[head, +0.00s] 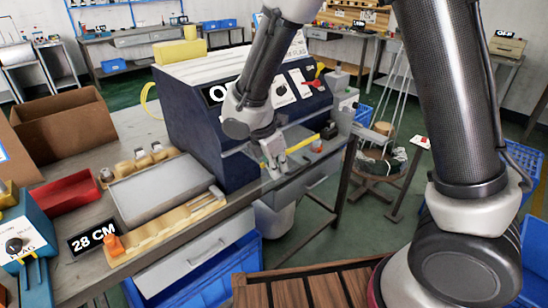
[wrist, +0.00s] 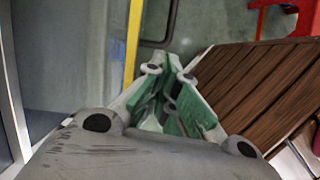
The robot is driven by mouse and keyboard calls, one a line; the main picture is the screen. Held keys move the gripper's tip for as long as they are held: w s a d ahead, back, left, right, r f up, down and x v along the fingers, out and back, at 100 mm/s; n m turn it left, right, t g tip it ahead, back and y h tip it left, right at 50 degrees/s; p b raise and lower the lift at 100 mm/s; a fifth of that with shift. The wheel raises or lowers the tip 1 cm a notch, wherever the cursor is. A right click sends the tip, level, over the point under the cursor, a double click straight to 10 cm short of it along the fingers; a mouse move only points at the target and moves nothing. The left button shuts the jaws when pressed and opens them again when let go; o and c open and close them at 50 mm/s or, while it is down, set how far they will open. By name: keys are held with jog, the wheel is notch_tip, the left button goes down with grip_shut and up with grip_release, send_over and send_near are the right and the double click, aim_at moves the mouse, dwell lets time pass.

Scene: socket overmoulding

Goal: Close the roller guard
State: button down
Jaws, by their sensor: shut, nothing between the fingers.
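The dark blue machine (head: 190,115) stands on the bench, with a sloped control panel and a lower front opening. A yellow bar (head: 302,144) runs along its front at the right; I take it as the edge of the roller guard, but the panel itself is hard to make out. The yellow bar also shows in the wrist view (wrist: 133,42), just left of the fingertips. My gripper (head: 274,168) is shut and empty, in front of the machine's lower front, near the left end of the bar. I cannot tell whether it touches the guard. The rollers are hidden.
A slatted wooden surface (head: 300,292) lies below in front, also at right in the wrist view (wrist: 255,90). A metal tray (head: 160,190), a red bin (head: 68,192) and a cardboard box (head: 65,125) are left. A stool with a coil (head: 378,160) stands right.

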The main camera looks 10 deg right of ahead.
jog(key=shift+x, duration=0.9)
jog(key=w+d, duration=0.6)
jog(key=d, duration=0.2)
jog(key=w+d, duration=0.6)
jog(key=d, duration=0.3)
jog(key=shift+d, duration=0.3)
